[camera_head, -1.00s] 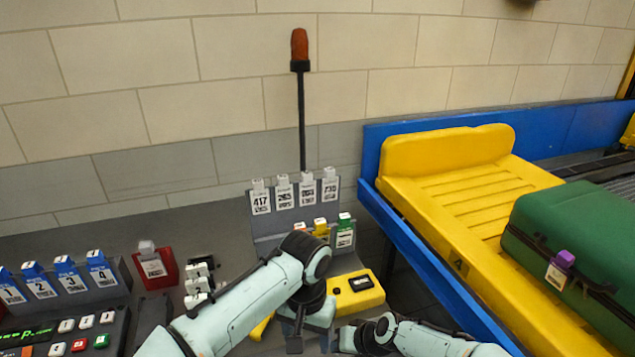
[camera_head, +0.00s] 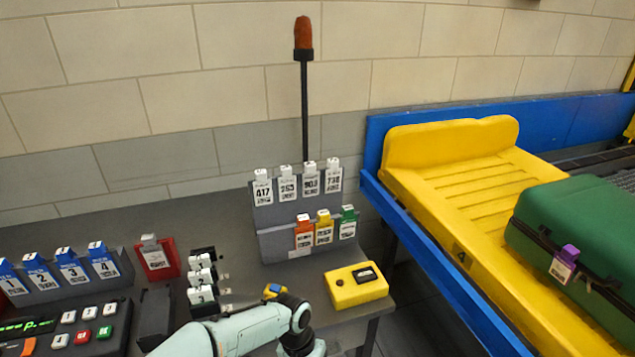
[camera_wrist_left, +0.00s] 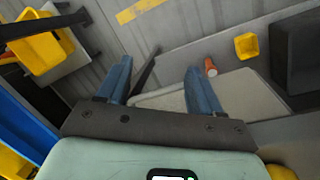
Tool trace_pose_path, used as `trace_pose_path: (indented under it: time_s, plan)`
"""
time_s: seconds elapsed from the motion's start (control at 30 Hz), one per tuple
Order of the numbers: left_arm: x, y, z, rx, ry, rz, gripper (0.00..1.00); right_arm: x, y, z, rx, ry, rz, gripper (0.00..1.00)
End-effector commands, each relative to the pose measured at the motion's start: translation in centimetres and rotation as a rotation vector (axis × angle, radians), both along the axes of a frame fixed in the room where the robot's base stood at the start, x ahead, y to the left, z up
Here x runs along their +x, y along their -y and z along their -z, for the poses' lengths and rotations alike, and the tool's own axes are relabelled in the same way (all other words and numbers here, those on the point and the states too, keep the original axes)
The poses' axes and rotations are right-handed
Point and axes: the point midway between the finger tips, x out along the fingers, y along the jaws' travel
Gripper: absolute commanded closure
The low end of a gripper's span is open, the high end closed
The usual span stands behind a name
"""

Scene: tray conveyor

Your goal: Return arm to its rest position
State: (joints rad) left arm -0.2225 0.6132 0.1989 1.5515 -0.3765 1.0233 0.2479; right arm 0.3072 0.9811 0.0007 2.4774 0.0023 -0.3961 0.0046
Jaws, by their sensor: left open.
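My left arm (camera_head: 235,330) comes in at the bottom of the head view, and its wrist is at the lower edge in front of the desk. The gripper itself is cut off there. In the left wrist view my left gripper (camera_wrist_left: 158,88) is open, its two blue-grey fingers apart with nothing between them. It points down toward the grey floor. My right arm and gripper do not show in the head view.
A grey desk (camera_head: 240,285) holds a yellow device (camera_head: 356,287), a tag rack (camera_head: 275,218), a red tag holder (camera_head: 157,262) and a keypad (camera_head: 70,330). A green suitcase (camera_head: 590,225) lies on the yellow tray (camera_head: 440,185) at right.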

Motion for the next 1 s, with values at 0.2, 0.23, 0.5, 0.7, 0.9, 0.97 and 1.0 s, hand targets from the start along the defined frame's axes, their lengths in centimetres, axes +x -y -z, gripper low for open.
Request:
trace_pose_path:
  time_s: [0.2,0.23,0.5,0.7,0.9,0.97,1.0]
  plan:
    - [-7.7,-3.0,15.2,-0.131,-0.113,-0.171,0.35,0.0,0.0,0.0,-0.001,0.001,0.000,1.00]
    - [-9.1,-3.5,16.8,-0.145,-0.122,-0.207,0.35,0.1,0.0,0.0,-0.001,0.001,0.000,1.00]
    - [-22.2,-8.1,25.3,-0.152,-0.162,-0.520,0.35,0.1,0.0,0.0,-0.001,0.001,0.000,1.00]
    - [-28.7,-10.5,25.1,-0.084,-0.155,-0.666,0.35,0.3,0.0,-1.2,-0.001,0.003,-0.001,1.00]
    - [-27.0,-10.4,20.4,-0.092,-0.142,-0.656,0.35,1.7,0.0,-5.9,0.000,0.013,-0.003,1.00]
    - [-26.6,-10.4,19.4,-0.093,-0.139,-0.656,0.35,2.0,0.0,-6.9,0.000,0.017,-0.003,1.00]
    - [-26.3,-10.4,19.0,-0.093,-0.138,-0.655,0.35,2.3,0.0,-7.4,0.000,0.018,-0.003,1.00]
